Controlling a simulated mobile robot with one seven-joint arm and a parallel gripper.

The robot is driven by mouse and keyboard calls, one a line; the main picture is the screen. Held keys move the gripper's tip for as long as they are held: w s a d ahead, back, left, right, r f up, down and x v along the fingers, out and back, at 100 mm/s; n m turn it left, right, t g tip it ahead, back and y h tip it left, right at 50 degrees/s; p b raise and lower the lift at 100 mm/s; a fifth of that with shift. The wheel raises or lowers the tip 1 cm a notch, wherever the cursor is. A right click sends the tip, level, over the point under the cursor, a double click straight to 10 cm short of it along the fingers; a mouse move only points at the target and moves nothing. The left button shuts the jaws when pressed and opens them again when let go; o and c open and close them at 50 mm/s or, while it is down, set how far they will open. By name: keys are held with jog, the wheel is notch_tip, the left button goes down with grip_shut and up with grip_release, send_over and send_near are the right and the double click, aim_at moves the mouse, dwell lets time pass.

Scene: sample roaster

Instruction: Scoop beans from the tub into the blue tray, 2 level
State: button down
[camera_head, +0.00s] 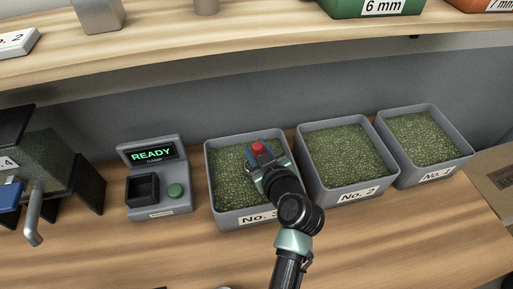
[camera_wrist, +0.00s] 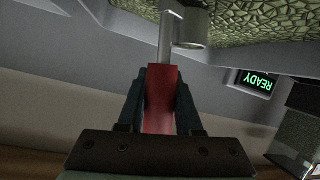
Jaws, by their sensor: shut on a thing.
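My gripper (camera_head: 262,157) is over the grey tub labelled No. 3 (camera_head: 208,168), which is filled with green beans (camera_head: 232,185). The gripper is shut on the red handle (camera_head: 258,147) of a scoop. In the wrist view the red handle (camera_wrist: 160,105) sits between the two fingers, with a thin metal stem and a small round grey cup (camera_wrist: 190,32) beyond it. The cup shows against the green beans; whether it holds any, or touches them, I cannot tell. A blue thing (camera_head: 9,194), perhaps the blue tray, is partly cut off at the left edge.
Tubs No. 2 (camera_head: 361,195) and No. 1 (camera_head: 436,178) stand to the right, both full of green beans. A grey device (camera_head: 175,200) reading READY, with a black cup and green button, stands left of No. 3. A wooden shelf (camera_head: 240,45) runs above.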

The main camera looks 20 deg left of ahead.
notch_tip(320, 180, up, 8)
jog(key=p, duration=0.5)
jog(key=shift+f, duration=0.15)
dwell(0.6)
